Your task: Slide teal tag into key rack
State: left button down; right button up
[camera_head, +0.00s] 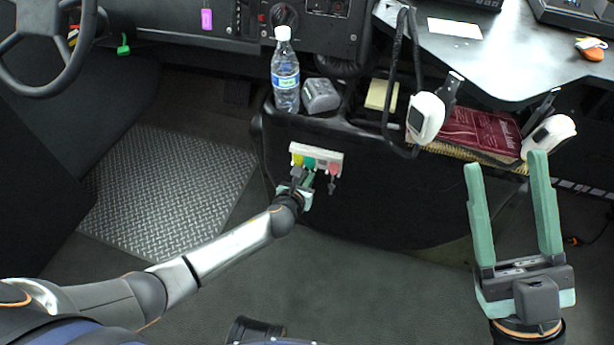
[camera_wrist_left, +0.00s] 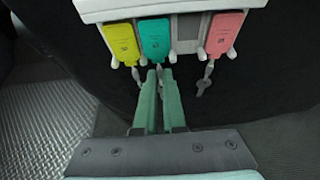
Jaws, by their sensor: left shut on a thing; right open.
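The white key rack (camera_head: 326,151) is on the dark console front and fills the top of the left wrist view (camera_wrist_left: 105,9). The teal tag (camera_wrist_left: 155,40) sits upright at the rack, between a yellow tag and an empty gap; it also shows in the head view (camera_head: 309,163). My left gripper (camera_wrist_left: 159,70) is just below the teal tag, its fingers shut on the tag's lower end or key; which of these I cannot tell. How deep the tag sits in its slot is unclear. My right gripper (camera_head: 505,163) is open and empty at the right.
Above the rack, a water bottle (camera_head: 285,75) stands on the console. The floor below is clear.

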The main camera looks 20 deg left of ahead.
pick_arm(q)
jog(key=c, duration=0.9)
grip_release()
jog(key=shift+s+p, duration=0.6)
jog(key=shift+s, duration=0.85)
